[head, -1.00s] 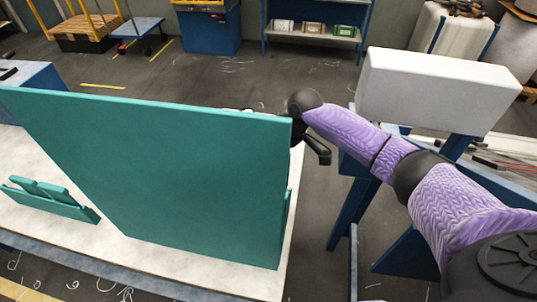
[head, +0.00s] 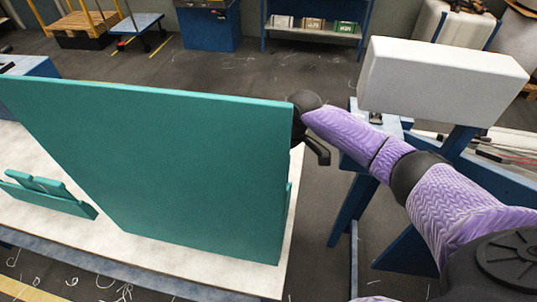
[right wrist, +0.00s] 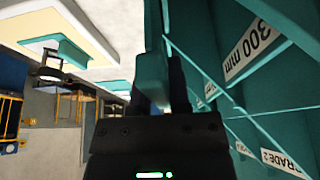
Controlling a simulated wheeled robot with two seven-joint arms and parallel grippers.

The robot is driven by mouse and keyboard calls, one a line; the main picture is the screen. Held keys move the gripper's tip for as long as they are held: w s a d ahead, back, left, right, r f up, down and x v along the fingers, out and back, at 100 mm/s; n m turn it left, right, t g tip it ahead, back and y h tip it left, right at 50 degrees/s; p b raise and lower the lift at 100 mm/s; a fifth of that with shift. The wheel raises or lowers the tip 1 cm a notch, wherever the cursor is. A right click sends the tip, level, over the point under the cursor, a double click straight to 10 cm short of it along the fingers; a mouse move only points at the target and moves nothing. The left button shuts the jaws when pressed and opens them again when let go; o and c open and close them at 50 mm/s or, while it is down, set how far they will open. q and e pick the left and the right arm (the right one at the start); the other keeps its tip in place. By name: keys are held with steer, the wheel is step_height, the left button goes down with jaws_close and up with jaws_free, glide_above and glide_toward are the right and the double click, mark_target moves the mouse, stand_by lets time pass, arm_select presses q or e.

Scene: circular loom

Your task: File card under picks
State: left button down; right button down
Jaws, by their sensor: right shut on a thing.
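A large teal panel (head: 180,170) stands upright on the pale table and hides what is behind it in the head view. My right gripper (right wrist: 160,95) is at its far right edge, with the fingers mostly hidden there in the head view. In the right wrist view it is shut on a thin teal piece (right wrist: 152,78) seen nearly edge-on, probably the card. Its face cannot be read. To its right is a teal rack (right wrist: 210,75) with slanted dividers and white labels, one reading "300 mm" (right wrist: 251,50) and another partly readable as "GRADE 2" (right wrist: 281,163). My left gripper is out of view.
A small teal holder (head: 45,192) stands at the table's left. The pale table top (head: 110,238) is bare in front of the panel. A white block (head: 440,80) on a blue stand is close to my right arm. Open floor lies behind the table.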

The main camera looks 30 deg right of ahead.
steer(key=shift+f+b, duration=0.8)
steer(key=shift+f, duration=0.6)
steer(key=c, duration=0.5)
jaws_free()
steer(key=shift+r, duration=0.15)
steer(key=shift+d+r, duration=0.1)
steer(key=shift+r, duration=0.1)
steer(key=p+v, duration=0.2)
steer(key=v, duration=0.7)
steer(key=shift+s+r, duration=0.1)
steer(key=shift+r, duration=0.1)
